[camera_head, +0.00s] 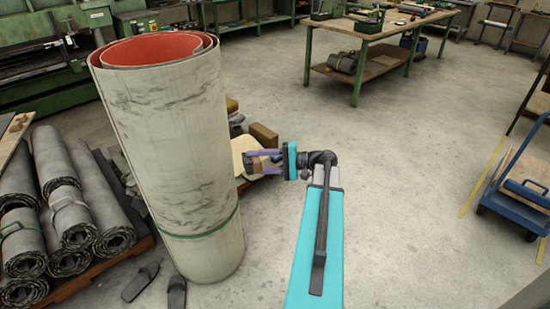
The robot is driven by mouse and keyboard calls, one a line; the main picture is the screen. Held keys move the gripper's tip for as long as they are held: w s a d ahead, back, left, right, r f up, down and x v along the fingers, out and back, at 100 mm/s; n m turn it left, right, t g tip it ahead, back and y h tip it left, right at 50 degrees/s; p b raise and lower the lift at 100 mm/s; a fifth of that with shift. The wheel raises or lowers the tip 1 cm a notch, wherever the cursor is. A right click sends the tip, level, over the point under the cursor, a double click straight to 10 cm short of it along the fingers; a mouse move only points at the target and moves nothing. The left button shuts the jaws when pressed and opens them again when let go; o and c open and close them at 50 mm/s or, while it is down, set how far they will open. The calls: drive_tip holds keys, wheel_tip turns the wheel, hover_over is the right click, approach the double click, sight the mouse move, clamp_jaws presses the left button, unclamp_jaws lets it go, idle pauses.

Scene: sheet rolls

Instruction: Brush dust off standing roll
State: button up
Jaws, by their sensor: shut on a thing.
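The standing roll (170,150) is a tall pale sheet roll with a red inner layer at its top and a green strap low around it. Dark grey dust smudges (155,100) mark its upper side, and more streaks show midway down. My gripper (261,164) is just right of the roll at mid height, its purple fingers pointing left. It is shut on a small dark brown thing, likely the brush (258,165), whose shape is hard to make out. I cannot tell whether it touches the roll.
Several dark rolls (75,215) lie stacked on a pallet at the left. Sandals (141,281) lie at the roll's foot. Brown blocks (263,134) sit behind my gripper. A workbench (390,25) stands at the back and a blue cart (520,190) at the right. The middle floor is clear.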

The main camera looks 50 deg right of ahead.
drive_tip(key=w+a+r+n+g+y, duration=0.1)
drive_tip(key=w+a, duration=0.3)
drive_tip(key=a, duration=0.6)
drive_tip(key=w+a+n+g+y, duration=0.1)
drive_tip(key=w+a, duration=0.3)
drive_tip(key=a, duration=0.6)
drive_tip(key=w+a+r+n+g+y, duration=0.1)
drive_tip(key=w+a, duration=0.2)
drive_tip(key=a, duration=0.8)
drive_tip(key=shift+w+r+g, duration=0.3)
drive_tip(key=shift+w+r, duration=0.05)
drive_tip(key=shift+w, duration=0.05)
drive_tip(key=shift+s, duration=0.1)
